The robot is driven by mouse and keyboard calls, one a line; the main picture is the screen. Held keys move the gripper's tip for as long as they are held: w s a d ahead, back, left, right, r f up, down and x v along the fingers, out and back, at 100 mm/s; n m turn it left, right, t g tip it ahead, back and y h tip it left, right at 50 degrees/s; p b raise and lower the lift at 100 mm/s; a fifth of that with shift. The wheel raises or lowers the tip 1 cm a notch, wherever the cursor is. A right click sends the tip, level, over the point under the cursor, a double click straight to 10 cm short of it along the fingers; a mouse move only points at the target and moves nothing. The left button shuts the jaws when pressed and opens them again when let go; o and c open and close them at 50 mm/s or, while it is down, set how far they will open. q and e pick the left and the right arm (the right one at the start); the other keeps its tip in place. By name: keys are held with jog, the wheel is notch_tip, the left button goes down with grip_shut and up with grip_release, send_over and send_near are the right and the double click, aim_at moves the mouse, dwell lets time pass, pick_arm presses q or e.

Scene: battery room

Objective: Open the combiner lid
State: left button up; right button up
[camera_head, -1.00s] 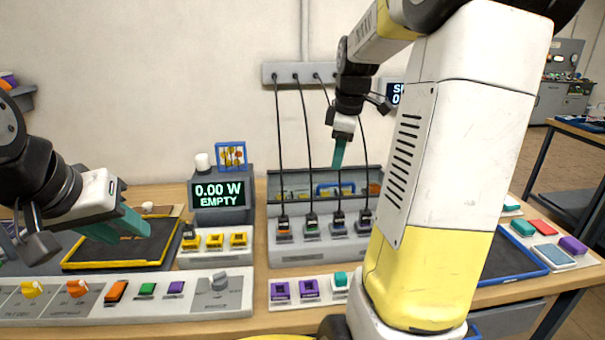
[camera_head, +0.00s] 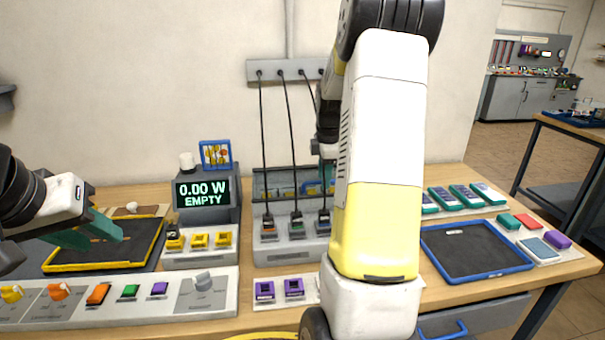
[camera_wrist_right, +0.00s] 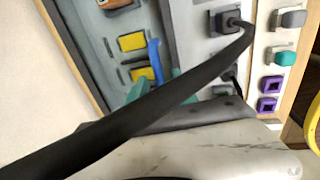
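The grey combiner box (camera_head: 290,257) stands at mid-table with black cables plugged into its front. Its raised rear section (camera_head: 285,183) shows coloured parts inside; whether a clear lid covers them I cannot tell. In the right wrist view yellow blocks (camera_wrist_right: 132,41) and a blue lever-like part (camera_wrist_right: 155,62) show there. My right gripper (camera_wrist_right: 160,88) is over this section; its teal fingertips look apart, either side of the blue part, partly hidden by a cable. In the head view my right arm hides most of it. My left gripper (camera_head: 92,233) is open and empty above the yellow-rimmed tray (camera_head: 100,268).
A thick black cable (camera_wrist_right: 150,105) crosses close before the right wrist camera. A display reading 0.00 W EMPTY (camera_head: 203,193) stands left of the box. A switch panel (camera_head: 120,295) lies in front. A blue-rimmed tray (camera_head: 475,275) lies right, beside several small modules.

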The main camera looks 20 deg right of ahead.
grip_shut()
dwell(1.4)
